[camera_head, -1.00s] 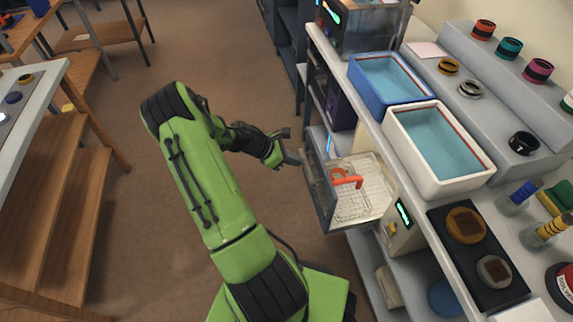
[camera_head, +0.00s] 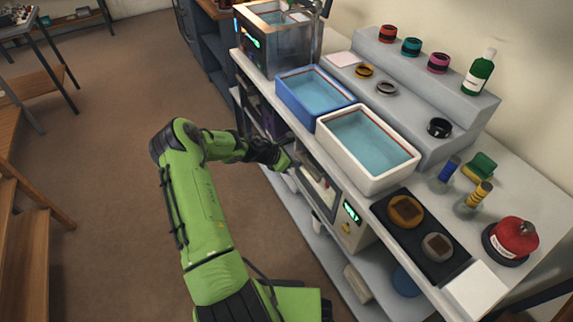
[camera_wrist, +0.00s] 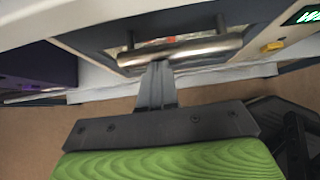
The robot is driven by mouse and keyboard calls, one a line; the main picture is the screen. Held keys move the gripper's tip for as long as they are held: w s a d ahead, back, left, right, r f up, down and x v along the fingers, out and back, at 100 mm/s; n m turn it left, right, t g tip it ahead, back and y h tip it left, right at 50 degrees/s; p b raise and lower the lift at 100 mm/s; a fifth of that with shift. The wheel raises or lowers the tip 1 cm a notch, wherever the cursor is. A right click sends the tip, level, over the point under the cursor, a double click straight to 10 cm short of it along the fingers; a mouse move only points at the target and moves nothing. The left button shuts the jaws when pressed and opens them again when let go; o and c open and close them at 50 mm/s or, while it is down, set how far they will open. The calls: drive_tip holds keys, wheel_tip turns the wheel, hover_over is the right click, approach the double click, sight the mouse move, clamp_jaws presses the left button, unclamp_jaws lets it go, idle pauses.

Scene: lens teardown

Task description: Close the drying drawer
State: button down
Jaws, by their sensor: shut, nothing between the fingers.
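The drying drawer (camera_head: 318,192) sits in the cream cabinet under the white basin, and its front looks flush with the cabinet, though a small gap cannot be ruled out. Its metal bar handle (camera_wrist: 180,50) crosses the top of the wrist view, with a dark window behind it and a bit of orange inside. My gripper (camera_wrist: 157,82) is shut and empty, with its fingertips at the handle's near side, touching or almost touching it. In the head view my gripper (camera_head: 292,166) is at the drawer front's left side, partly hidden by my wrist.
The cabinet has a green-lit display (camera_head: 352,212) and a yellow knob (camera_head: 346,228) right of the drawer. Above stand a white basin (camera_head: 368,180) and a blue basin (camera_head: 300,112). A purple box (camera_wrist: 38,64) is beside the drawer.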

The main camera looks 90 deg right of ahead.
drive_tip(key=shift+s+d+r, duration=0.1)
drive_tip(key=shift+s+r, duration=0.1)
drive_tip(key=shift+s, duration=0.05)
drive_tip(key=w+a+r+p, duration=0.3)
drive_tip(key=w+a+r, duration=0.3)
drive_tip(key=w, duration=0.4)
drive_tip(key=shift+r, duration=0.25)
drive_tip(key=shift+w, duration=0.15)
